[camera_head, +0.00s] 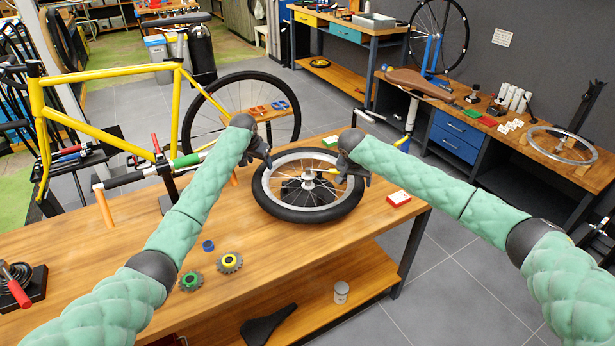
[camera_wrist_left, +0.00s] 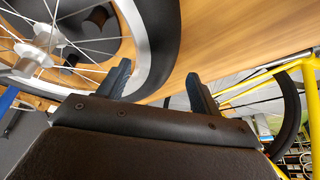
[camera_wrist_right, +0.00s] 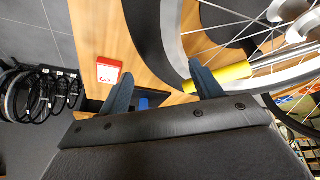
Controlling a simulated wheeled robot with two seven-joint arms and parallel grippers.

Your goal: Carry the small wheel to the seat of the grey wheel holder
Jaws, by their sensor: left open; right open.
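The small wheel (camera_head: 336,207), with a black tyre and silver rim, lies over the wooden workbench. A dark object (camera_head: 297,196) shows through its spokes under the hub; I cannot tell whether this is the grey wheel holder. My left gripper (camera_head: 266,160) is open at the wheel's far left edge. In the left wrist view its fingers (camera_wrist_left: 158,85) stand either side of the tyre (camera_wrist_left: 160,40). My right gripper (camera_head: 345,178) is open at the far right edge. In the right wrist view its fingers (camera_wrist_right: 162,88) stand either side of the rim, one near a yellow tube (camera_wrist_right: 222,75). Contact is unclear.
A red-and-white box (camera_head: 398,198) lies right of the wheel, near the bench edge. Gears (camera_head: 230,263) and a blue ring (camera_head: 208,246) lie at the front left. A yellow bicycle frame (camera_head: 105,78) stands behind on the left. The bench's left middle is largely clear.

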